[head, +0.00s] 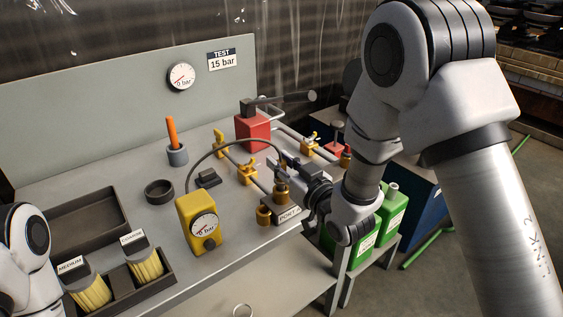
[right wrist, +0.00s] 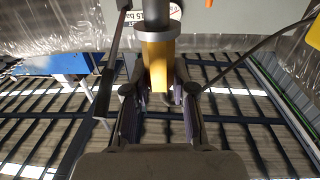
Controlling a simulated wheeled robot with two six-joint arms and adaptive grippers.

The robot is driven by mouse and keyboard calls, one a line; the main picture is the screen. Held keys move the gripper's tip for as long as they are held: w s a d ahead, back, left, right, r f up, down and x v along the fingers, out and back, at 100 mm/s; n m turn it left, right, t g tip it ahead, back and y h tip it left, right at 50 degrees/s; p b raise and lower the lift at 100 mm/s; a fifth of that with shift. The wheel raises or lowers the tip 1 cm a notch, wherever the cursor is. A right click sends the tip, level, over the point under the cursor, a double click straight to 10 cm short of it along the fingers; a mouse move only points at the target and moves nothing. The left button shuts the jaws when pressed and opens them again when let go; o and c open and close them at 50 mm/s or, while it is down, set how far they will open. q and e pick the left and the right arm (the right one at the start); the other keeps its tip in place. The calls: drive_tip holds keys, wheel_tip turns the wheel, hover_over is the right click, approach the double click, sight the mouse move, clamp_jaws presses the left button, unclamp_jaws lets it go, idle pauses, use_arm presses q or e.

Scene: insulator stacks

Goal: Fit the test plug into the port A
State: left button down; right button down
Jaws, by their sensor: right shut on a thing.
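My right gripper (head: 289,172) is shut on the test plug (head: 281,189), a brass piece with the dark hose arching to it. In the right wrist view the fingers (right wrist: 160,105) close on both sides of the plug (right wrist: 158,65), which shows yellow brass with a silver collar. In the head view the plug is just above the block labelled PORT (head: 288,214); the rest of the label is partly hidden. Another brass fitting (head: 263,214) stands at the block's left end. I cannot tell whether the plug touches the port. My left gripper is out of view.
The yellow gauge box (head: 198,224) stands left of the port on the grey bench. A red pump (head: 253,130), pipes and yellow valves (head: 247,174) are behind. A black ring (head: 159,191) and brush tray (head: 135,293) lie left. Green cans (head: 364,243) stand right.

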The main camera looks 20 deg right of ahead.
drive_tip(key=shift+f+b, duration=0.6)
drive_tip(key=shift+f, duration=0.2)
drive_tip(key=c, duration=0.9)
unclamp_jaws()
drive_tip(key=v, duration=0.7)
drive_tip(key=shift+s+d, duration=0.1)
drive_tip(key=shift+s, duration=0.15)
